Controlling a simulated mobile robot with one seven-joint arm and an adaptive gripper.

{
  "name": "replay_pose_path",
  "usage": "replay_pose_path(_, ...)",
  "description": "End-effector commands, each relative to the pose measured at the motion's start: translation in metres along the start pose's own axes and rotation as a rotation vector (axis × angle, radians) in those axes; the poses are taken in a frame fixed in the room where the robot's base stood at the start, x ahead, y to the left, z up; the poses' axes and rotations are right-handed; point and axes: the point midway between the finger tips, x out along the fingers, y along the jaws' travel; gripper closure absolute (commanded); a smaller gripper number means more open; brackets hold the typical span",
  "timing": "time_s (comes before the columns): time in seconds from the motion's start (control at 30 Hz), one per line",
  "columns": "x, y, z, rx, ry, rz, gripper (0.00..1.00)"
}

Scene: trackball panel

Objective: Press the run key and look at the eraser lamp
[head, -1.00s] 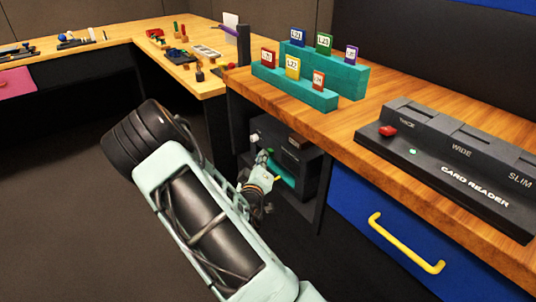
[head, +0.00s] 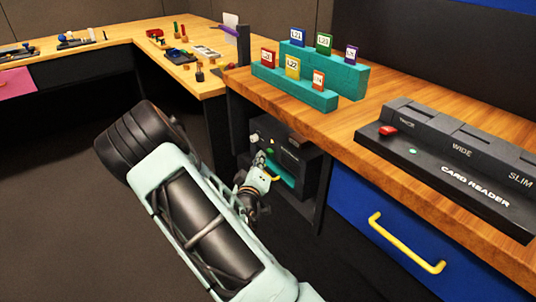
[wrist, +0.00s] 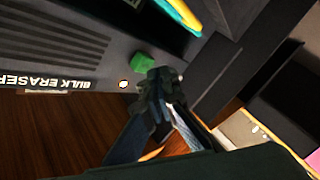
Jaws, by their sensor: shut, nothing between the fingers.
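The bulk eraser (head: 292,155) is a dark box on the shelf under the wooden counter. In the wrist view its ribbed face (wrist: 60,45) carries the lettering "BULK ERASER". A green key (wrist: 143,62), apparently the run key, stands out from that face. A small round white spot with a dark ring, apparently the lamp (wrist: 124,84), is beside it; I cannot tell whether it is lit. My gripper (wrist: 168,82) is shut and empty, its tips close beside the green key. I cannot tell whether they touch it. In the head view my gripper (head: 260,160) is in front of the eraser.
A teal slot with a yellow part (wrist: 180,15) is near the key. Above are the wooden counter (head: 330,122), teal racks (head: 320,100) with labelled cards, and a card reader (head: 450,150). A blue drawer (head: 375,215) with a yellow handle is to the right. Open floor lies left.

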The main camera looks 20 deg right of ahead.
Motion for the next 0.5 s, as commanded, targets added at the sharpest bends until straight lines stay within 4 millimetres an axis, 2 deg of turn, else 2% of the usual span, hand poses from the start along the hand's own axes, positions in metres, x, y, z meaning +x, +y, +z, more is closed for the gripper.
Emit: replay_pose_path(0.5, -0.0088, -0.0072, -0.0071, 0.001, 0.002, -0.003, 1.0)
